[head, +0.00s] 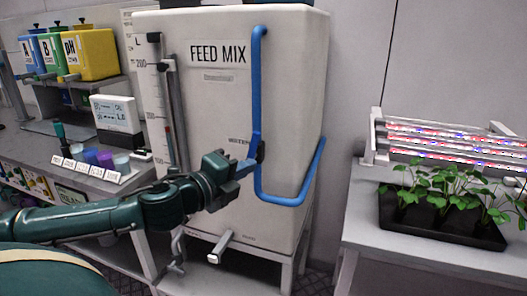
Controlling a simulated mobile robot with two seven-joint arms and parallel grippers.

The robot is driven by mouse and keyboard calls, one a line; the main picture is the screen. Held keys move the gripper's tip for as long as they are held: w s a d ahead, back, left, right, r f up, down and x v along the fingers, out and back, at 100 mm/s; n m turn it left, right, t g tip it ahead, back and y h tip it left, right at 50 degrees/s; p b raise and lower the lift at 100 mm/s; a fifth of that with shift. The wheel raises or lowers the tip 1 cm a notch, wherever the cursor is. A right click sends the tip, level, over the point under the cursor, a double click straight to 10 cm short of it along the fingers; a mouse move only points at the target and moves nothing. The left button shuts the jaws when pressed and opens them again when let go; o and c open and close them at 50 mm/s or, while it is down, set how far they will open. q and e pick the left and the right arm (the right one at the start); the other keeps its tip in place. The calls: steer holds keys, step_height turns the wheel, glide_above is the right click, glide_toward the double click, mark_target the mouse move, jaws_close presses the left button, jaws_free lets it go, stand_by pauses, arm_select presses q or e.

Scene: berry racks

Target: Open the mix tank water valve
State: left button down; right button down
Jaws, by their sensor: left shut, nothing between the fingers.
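The mix tank (215,110) is a large off-white box labelled FEED MIX, on a pale stand. A blue water pipe (257,90) runs down its front and bends around the right corner. A small dark valve body (261,151) sits on the pipe, beside a partly hidden WATER label. A short blue piece, apparently the valve's handle (246,168), slants down-left from it. My left gripper (236,171) is shut, with its tip at this blue piece. I cannot tell whether they touch. The tip partly hides the handle. My right gripper is out of view.
A spout with a pale bar handle (221,246) sticks out low on the tank. A left bench (60,145) holds cups, a display (117,114) and coloured canisters. At right, a table (375,232) bears a black plant tray (440,236) beside lit grow lights (450,140).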

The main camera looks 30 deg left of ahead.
mark_target(255, 147)
arm_select(q)
steer(key=w+a+p, duration=0.2)
steer(key=w+a, duration=0.1)
steer(key=w, duration=0.6)
steer(key=shift+p, duration=0.4)
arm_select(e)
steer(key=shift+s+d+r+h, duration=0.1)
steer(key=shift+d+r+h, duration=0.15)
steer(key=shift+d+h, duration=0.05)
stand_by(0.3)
